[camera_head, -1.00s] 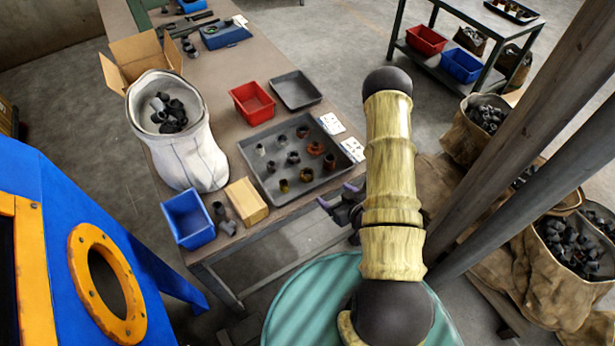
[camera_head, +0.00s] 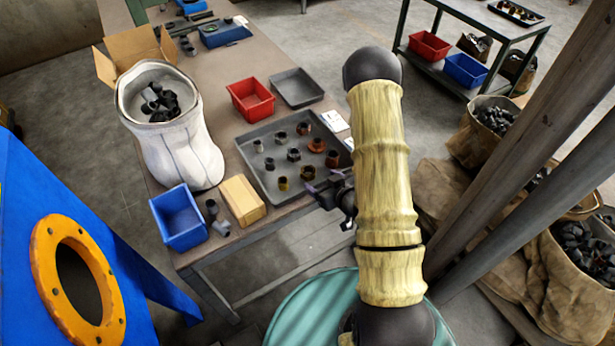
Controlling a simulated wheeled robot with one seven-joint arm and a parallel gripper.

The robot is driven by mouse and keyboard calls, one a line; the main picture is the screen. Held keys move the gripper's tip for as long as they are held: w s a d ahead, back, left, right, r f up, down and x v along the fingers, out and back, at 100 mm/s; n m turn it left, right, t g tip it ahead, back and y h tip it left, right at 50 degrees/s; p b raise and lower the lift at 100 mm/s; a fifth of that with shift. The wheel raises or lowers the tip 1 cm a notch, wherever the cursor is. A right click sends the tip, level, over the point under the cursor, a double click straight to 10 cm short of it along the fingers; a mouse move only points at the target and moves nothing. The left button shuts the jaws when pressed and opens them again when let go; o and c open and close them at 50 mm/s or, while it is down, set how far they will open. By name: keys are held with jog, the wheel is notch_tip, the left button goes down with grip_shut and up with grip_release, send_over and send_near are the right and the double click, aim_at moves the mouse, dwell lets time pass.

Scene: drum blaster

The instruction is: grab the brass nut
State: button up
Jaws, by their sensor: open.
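A small yellowish-brown fitting that looks like the brass nut (camera_head: 283,184) sits near the front edge of a grey tray (camera_head: 254,171) on the workbench. Several other dark, grey and copper-coloured fittings stand apart from each other in the same tray. My gripper (camera_head: 321,182) is open at the tray's front right corner, to the right of the nut and close to a dark brownish fitting (camera_head: 307,173). The fingertips are small and partly dark here, so their height above the tray is hard to tell. Nothing shows between them.
A wooden block (camera_head: 243,200), a blue bin (camera_head: 179,217) and loose grey pipe fittings (camera_head: 217,217) lie left of the tray. A red bin (camera_head: 250,99) and an empty grey tray (camera_head: 297,88) stand behind it. A white sack (camera_head: 178,150) stands at left. Wooden posts rise at right.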

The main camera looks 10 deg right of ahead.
aim_at(306, 169)
jog(key=shift+x, duration=1.55)
jog(key=shift+w+f+p, duration=0.1)
jog(key=shift+w+p, duration=0.3)
jog(key=shift+w, duration=0.05)
jog(key=p+x, duration=0.1)
jog(key=x, duration=0.3)
jog(key=shift+w+a, duration=0.15)
jog(key=shift+c, duration=0.4)
jog(key=c, duration=1.1)
